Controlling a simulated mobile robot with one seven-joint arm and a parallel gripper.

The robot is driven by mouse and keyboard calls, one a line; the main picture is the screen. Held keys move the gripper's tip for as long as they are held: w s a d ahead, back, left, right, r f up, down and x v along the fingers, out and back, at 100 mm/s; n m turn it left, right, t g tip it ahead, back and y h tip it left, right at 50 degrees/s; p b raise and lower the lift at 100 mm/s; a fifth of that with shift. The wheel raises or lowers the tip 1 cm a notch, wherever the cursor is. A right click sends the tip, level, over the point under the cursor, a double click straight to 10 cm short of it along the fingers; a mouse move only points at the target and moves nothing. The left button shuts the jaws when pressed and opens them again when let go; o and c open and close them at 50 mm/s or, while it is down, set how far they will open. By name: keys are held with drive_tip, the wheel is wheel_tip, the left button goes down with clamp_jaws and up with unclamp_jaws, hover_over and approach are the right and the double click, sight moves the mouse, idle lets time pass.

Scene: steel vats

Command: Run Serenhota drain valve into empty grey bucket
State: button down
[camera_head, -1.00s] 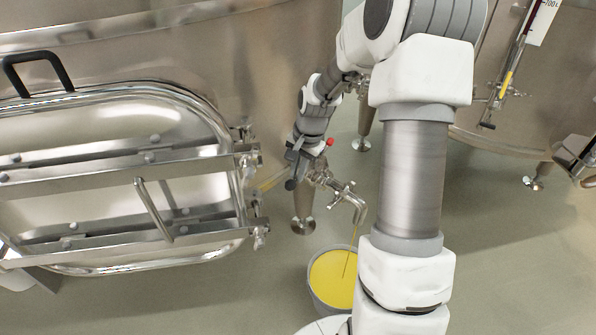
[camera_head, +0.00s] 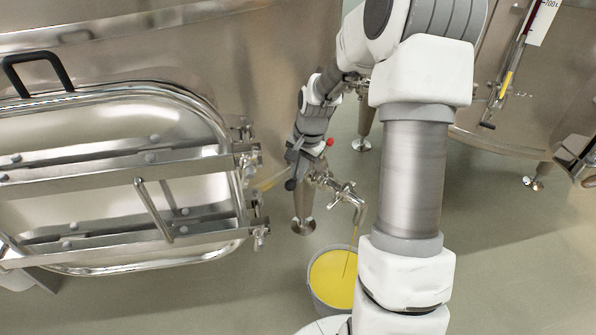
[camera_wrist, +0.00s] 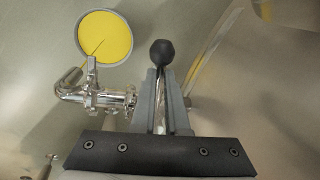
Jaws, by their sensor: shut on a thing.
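The steel drain valve (camera_head: 343,190) juts from the foot of the large vat, its spout (camera_head: 360,212) bent down over the grey bucket (camera_head: 321,309). The wrist view also shows the valve (camera_wrist: 92,88) and the bucket rim (camera_wrist: 77,42). My gripper (camera_wrist: 163,75) is shut on the valve's lever, whose black ball knob (camera_wrist: 162,52) sticks out past the fingertips. In the head view my gripper (camera_head: 295,165) is small and partly hides the lever.
The vat's oval steel hatch (camera_head: 110,185) with its clamp bars fills the left. A vat leg (camera_head: 303,215) stands beside the valve. Another vat (camera_head: 500,135) with a level gauge (camera_head: 508,75) stands at right. Grey floor (camera_head: 500,270) is clear at lower right.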

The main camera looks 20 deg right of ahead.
drive_tip(key=shift+a, duration=0.1)
idle(0.4)
drive_tip(key=shift+w+a+m, duration=0.4)
drive_tip(key=shift+w+m, duration=0.4)
drive_tip(key=shift+m, duration=0.2)
drive_tip(key=c, duration=0.9)
unclamp_jaws()
drive_tip(key=s+r+p, duration=0.1)
drive_tip(key=r, duration=0.4)
drive_tip(key=s+d+r+p, duration=0.1)
drive_tip(key=r, duration=0.5)
drive_tip(key=s+r+p, duration=0.1)
drive_tip(key=r+p, duration=0.1)
drive_tip(key=r, duration=0.4)
drive_tip(key=shift+d, duration=0.2)
drive_tip(key=shift+s+r, duration=0.1)
